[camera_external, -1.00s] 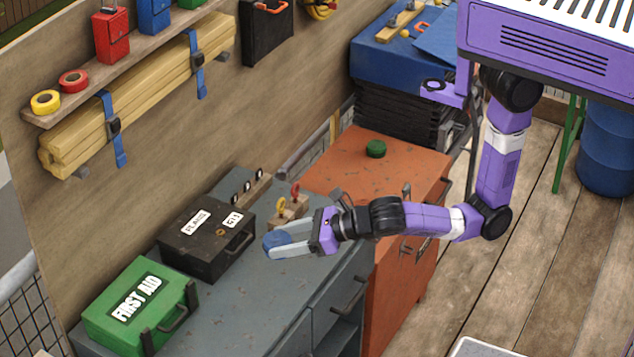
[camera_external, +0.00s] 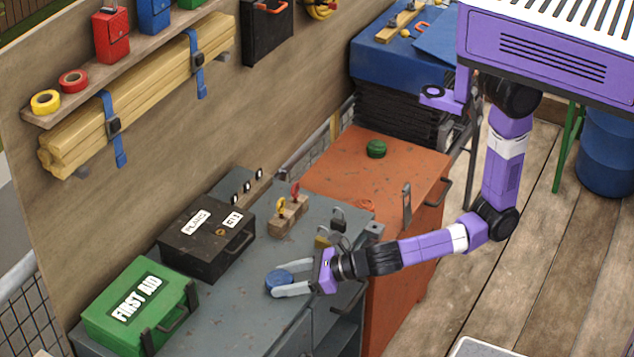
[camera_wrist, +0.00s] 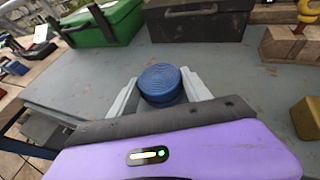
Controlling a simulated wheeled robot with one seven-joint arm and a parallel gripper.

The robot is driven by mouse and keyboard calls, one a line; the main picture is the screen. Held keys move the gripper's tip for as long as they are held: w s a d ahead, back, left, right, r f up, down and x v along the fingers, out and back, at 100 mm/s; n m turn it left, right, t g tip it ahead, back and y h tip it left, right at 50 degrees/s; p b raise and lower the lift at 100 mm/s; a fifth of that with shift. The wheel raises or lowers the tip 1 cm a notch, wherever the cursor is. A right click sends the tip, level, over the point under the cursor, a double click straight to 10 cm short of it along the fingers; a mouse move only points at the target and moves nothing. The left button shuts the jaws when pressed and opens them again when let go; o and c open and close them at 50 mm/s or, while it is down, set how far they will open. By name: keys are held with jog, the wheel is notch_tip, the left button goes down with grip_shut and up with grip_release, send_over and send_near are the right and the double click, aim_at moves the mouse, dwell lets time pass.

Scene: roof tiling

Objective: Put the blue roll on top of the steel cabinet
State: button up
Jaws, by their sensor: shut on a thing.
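The blue roll (camera_external: 279,281) is a short round blue cylinder, held upright between the two pale fingers of my gripper (camera_external: 277,282). In the wrist view the roll (camera_wrist: 161,82) shows its ridged round top, with a finger on each side. My gripper is shut on it. The steel cabinet (camera_external: 228,308), with a worn grey-blue top, lies directly under the roll and gripper. I cannot tell whether the roll touches the top.
A green first aid box (camera_external: 142,305) and a black case (camera_external: 208,240) stand along the back left. A wooden key block (camera_external: 288,215) and padlocks (camera_external: 330,235) are to the right. An orange cabinet (camera_external: 385,170) adjoins, bearing a green roll (camera_external: 376,149). Bare grey top surrounds the gripper.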

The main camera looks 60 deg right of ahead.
jog(key=o, duration=1.5)
jog(key=shift+f, duration=0.1)
jog(key=shift+c, duration=0.2)
jog(key=shift+r, duration=0.2)
jog(key=v, duration=1.2)
jog(key=shift+d+f, duration=0.1)
